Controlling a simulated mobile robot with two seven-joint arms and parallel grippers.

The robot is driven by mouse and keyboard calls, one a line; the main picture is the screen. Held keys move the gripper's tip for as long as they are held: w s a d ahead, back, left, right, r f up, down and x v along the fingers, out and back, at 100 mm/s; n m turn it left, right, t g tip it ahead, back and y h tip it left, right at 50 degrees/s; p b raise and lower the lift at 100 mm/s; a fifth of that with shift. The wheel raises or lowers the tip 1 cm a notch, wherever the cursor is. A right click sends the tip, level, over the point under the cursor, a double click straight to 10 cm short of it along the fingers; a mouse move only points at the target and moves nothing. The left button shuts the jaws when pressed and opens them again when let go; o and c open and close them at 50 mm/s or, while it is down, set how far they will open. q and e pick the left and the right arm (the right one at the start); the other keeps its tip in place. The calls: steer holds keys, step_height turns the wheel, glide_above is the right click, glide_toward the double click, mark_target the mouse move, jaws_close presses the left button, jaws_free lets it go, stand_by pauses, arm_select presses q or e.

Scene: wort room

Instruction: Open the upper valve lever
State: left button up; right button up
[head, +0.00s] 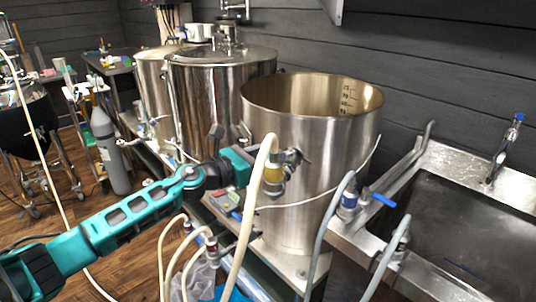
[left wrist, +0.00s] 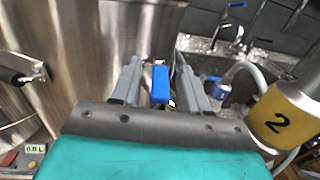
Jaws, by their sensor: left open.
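A yellow-banded valve (head: 272,172) with a pale hose sits on the side of the open steel kettle (head: 318,190). In the left wrist view its yellow band (left wrist: 285,115), marked 2, is at the right. A blue lever (left wrist: 160,85) shows between the fingers of my left gripper (left wrist: 160,66). The fingers are apart, one on each side of it; I cannot tell whether they touch it. In the head view the left gripper's teal body (head: 238,160) is close to the kettle wall, left of the yellow valve, and its fingertips are hidden. My right gripper is not in view.
A lower valve with a red band (head: 211,246) and hoses is below. A blue-banded valve (head: 348,202) with a blue lever (head: 383,200) is by the sink (head: 470,220) at the right. A control box (head: 222,203) sits under my gripper. Lidded kettles (head: 215,100) stand behind.

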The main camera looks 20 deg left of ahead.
arm_select(q)
steer(key=shift+s+a+f, duration=0.15)
steer(key=shift+s+a, duration=0.15)
steer(key=shift+s, duration=0.15)
steer(key=b+v, duration=0.3)
steer(key=v, duration=0.8)
steer(key=shift+s+a, duration=0.2)
steer(key=shift+s, duration=0.15)
